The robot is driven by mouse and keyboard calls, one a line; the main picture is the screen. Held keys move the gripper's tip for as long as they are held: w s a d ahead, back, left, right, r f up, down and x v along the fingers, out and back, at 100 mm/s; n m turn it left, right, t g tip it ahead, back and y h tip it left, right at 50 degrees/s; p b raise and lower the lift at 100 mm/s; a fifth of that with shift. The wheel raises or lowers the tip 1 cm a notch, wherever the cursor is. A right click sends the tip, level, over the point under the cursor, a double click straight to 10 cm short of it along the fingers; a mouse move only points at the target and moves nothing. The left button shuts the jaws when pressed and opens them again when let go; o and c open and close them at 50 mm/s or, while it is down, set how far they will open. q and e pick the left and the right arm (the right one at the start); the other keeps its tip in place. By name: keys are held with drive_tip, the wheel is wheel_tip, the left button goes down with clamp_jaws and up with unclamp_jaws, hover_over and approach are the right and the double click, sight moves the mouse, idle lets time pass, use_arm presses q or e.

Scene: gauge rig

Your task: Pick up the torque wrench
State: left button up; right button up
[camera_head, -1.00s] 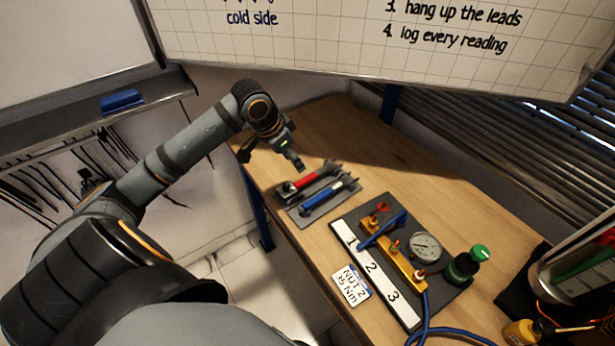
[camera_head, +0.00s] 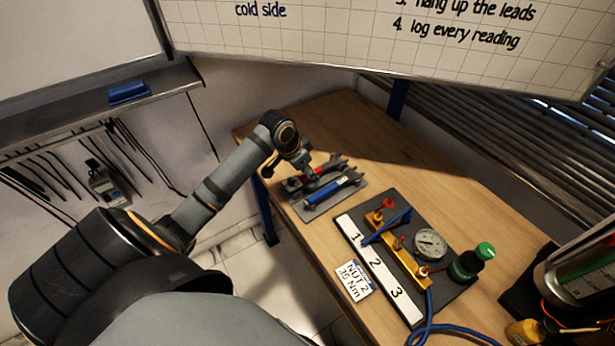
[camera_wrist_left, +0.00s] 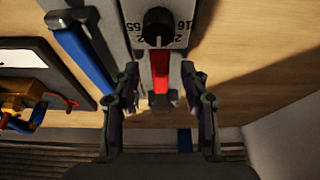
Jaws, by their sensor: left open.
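Two wrench-like tools lie side by side on grey holders on the bench, one with a red handle (camera_head: 295,183) and one with a blue handle (camera_head: 325,192). Which is the torque wrench is not certain; in the left wrist view a black knob on a white numbered scale (camera_wrist_left: 158,27) lies in line with the red handle (camera_wrist_left: 160,72). My left gripper (camera_wrist_left: 162,92) is open, with the red handle showing between its fingers. In the head view the left gripper (camera_head: 307,172) is over the red tool and partly hides it. The blue handle (camera_wrist_left: 82,55) lies beside it, outside the fingers.
A card (camera_head: 355,281) reads "NUT 2 35 Nm". A dark board (camera_head: 452,292) numbered 1 to 3 carries a brass manifold (camera_head: 402,258), a gauge (camera_head: 430,243) and a blue hose. The far bench is clear.

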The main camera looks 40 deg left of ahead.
use_arm(q)
clamp_jaws()
use_arm(e)
drive_tip(key=shift+w+a, duration=0.15)
drive_tip(key=shift+w, duration=0.2)
use_arm(q)
drive_tip(key=shift+r, duration=0.15)
drive_tip(key=shift+r, duration=0.25)
drive_tip(key=v, duration=0.4)
drive_tip(key=shift+w+d+r, duration=0.15)
drive_tip(key=shift+w+d, duration=0.05)
drive_tip(key=s+d+r+p, duration=0.2)
drive_tip(key=s+r+p, duration=0.6)
drive_tip(key=s+p, duration=0.4)
drive_tip(key=p, duration=0.4)
drive_tip(key=shift+s+d+r, duration=0.2)
drive_tip(key=shift+s+d, duration=0.15)
drive_tip(key=shift+d, duration=0.05)
use_arm(e)
wheel_tip(320, 180, up, 16)
drive_tip(key=shift+r, duration=0.15)
